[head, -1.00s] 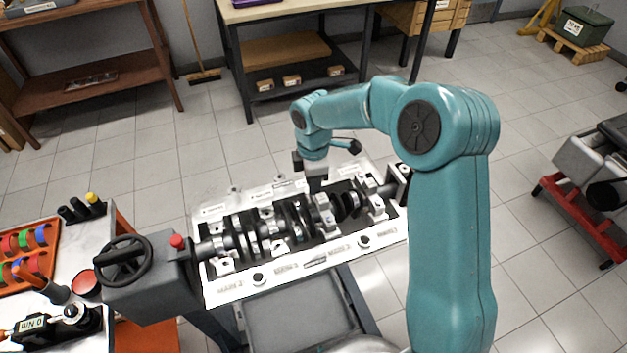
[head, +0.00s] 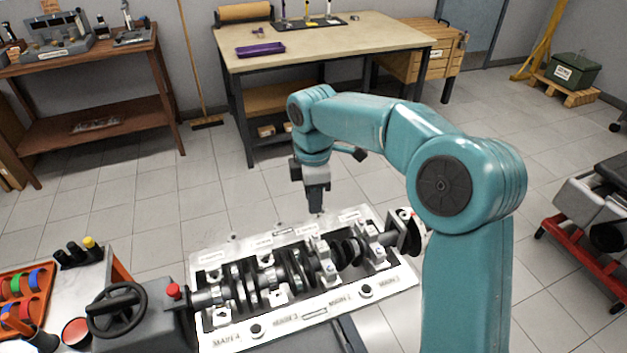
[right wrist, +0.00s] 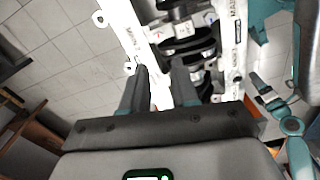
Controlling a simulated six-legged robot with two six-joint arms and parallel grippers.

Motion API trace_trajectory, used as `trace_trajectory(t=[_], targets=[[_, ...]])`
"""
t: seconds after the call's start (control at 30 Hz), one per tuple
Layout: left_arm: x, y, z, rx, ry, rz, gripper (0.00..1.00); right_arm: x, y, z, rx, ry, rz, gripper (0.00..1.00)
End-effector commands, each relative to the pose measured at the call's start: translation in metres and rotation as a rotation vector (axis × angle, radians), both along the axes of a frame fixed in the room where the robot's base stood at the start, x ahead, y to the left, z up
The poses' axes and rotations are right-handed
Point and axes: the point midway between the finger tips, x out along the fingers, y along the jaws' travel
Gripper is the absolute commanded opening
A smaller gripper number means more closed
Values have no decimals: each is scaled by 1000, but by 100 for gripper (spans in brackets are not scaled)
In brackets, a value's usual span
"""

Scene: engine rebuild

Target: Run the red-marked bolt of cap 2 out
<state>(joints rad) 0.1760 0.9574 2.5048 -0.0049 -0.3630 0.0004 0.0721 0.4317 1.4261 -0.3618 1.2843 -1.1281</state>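My right gripper (head: 318,208) hangs fingers down above the far edge of the white engine block (head: 215,330), behind the bearing caps. In the right wrist view its two dark fingers (right wrist: 160,68) are apart, and I see no bolt clearly held between them. A cap (head: 325,262) stands over the middle of the crankshaft, nearer to me than the gripper; another cap (head: 371,240) stands to its right. Label text on the block is partly readable, and I cannot tell which bolt bears the red mark. My left gripper is not in view.
A handwheel (head: 116,310) and red knob (head: 174,291) are at the block's left end. A side table with an orange tray (head: 40,285) is at far left. A workbench (head: 330,45) stands behind. Tiled floor is clear between block and bench.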

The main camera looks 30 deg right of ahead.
Motion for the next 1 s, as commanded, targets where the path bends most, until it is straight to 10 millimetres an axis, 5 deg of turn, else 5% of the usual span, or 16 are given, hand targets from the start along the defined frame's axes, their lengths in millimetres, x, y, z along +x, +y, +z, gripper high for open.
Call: trace_trajectory(t=[0.23, 0.87, 1.0], targets=[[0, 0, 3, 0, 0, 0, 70, 1, 0, 41, 0, -1, 1, 29], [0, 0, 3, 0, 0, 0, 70, 0, 0, 48, 0, 2, 0, 29], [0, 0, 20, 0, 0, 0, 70, 0, 0, 65, -1, 1, 0, 29]])
